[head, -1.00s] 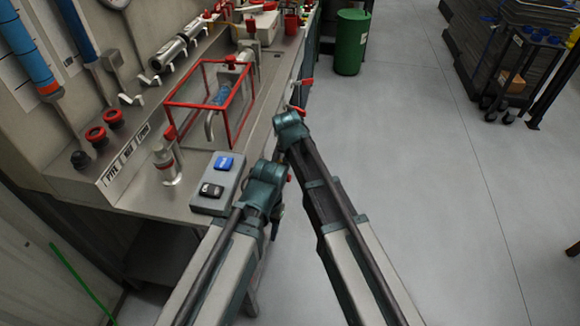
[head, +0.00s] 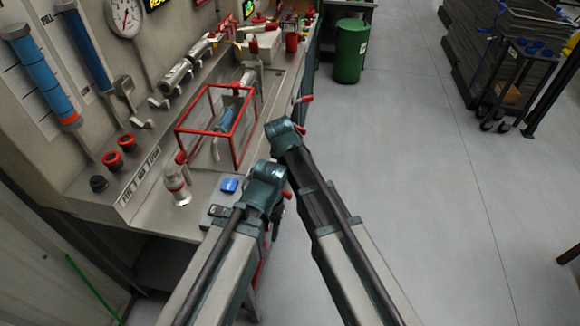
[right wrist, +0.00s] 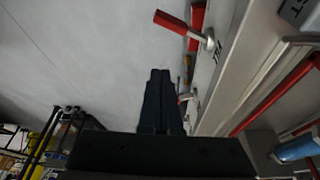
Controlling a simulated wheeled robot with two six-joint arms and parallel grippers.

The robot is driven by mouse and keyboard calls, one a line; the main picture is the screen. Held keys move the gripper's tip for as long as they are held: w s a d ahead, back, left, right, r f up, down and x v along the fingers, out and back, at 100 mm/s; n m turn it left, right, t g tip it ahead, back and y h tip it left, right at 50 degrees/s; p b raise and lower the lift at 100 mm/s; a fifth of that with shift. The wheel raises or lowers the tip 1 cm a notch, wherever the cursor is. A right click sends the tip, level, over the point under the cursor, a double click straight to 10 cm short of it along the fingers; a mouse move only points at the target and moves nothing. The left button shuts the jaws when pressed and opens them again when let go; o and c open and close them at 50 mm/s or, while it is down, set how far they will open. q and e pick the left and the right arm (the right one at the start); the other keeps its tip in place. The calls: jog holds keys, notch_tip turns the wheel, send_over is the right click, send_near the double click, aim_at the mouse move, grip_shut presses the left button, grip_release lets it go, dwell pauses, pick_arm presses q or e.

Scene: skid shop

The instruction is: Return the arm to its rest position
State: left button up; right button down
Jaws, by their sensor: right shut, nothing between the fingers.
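Both my arms reach forward in the head view, the right arm (head: 325,215) beside the left arm (head: 235,245). Neither gripper shows clearly there, as the arm links cover them. In the right wrist view my right gripper (right wrist: 160,75) has its dark fingers together with nothing between them. It points over bare grey floor beside the bench edge. My left gripper cannot be made out.
A metal bench (head: 205,190) runs along the left, with a red-framed clear box (head: 238,148) and a small grey panel with a blue button (head: 229,185). A red-handled lever (right wrist: 180,26) sticks out near the right gripper. A green bin (head: 351,50) stands beyond.

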jog(key=shift+d, duration=0.1)
jog(key=s+d+f+n+g+y, duration=0.1)
jog(key=s+d+n+g, duration=0.25)
jog(key=s+d, duration=1.25)
jog(key=s+a+n, duration=0.4)
jog(key=s+a, duration=0.2)
jog(key=a, duration=0.5)
jog(key=shift+h, duration=0.4)
jog(key=shift+g, duration=0.25)
